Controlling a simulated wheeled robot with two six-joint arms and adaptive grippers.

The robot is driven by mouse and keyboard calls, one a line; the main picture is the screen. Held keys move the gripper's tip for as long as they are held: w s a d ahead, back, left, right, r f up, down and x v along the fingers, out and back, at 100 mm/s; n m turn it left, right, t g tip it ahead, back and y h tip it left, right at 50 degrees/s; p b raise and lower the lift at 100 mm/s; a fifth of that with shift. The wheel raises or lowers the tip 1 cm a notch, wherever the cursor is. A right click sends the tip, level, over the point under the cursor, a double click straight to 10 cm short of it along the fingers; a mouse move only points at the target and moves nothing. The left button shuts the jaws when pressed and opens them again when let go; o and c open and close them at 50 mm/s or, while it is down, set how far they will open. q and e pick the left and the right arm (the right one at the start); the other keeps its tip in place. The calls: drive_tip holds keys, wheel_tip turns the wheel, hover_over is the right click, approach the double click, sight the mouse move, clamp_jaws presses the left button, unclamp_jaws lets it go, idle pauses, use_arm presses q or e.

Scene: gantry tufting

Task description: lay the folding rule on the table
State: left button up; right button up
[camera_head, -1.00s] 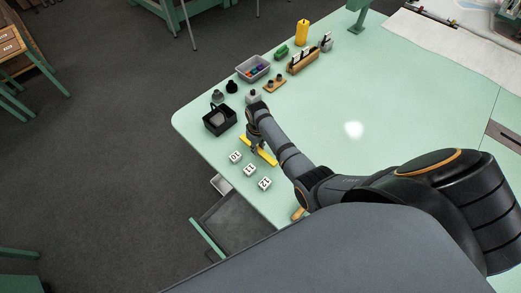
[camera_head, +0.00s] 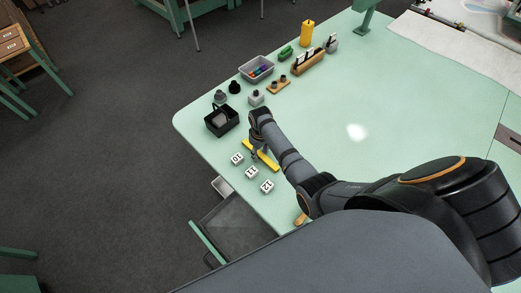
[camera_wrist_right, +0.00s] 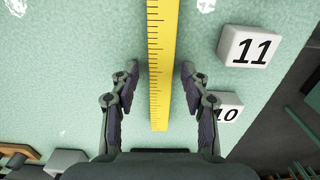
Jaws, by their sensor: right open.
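The yellow folding rule (camera_head: 270,161) lies on the pale green table (camera_head: 400,120) near its left edge, beside the numbered cubes. My right gripper (camera_head: 256,155) is low over it and partly hides it in the head view. In the right wrist view the rule (camera_wrist_right: 161,60) runs from the top edge down between the two fingers. My right gripper (camera_wrist_right: 158,74) is open, with a gap on each side of the rule. My left gripper is not in view.
Several white numbered cubes (camera_head: 251,172) stand close to the rule, near the table edge. A black basket (camera_head: 222,120), a grey bin (camera_head: 257,69) and a wooden rack (camera_head: 308,63) stand farther back. The middle of the table is clear.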

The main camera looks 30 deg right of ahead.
sight(261, 154)
wheel_tip(261, 154, up, 12)
drive_tip(key=shift+b, duration=0.3)
drive_tip(key=shift+r, duration=0.1)
idle(0.3)
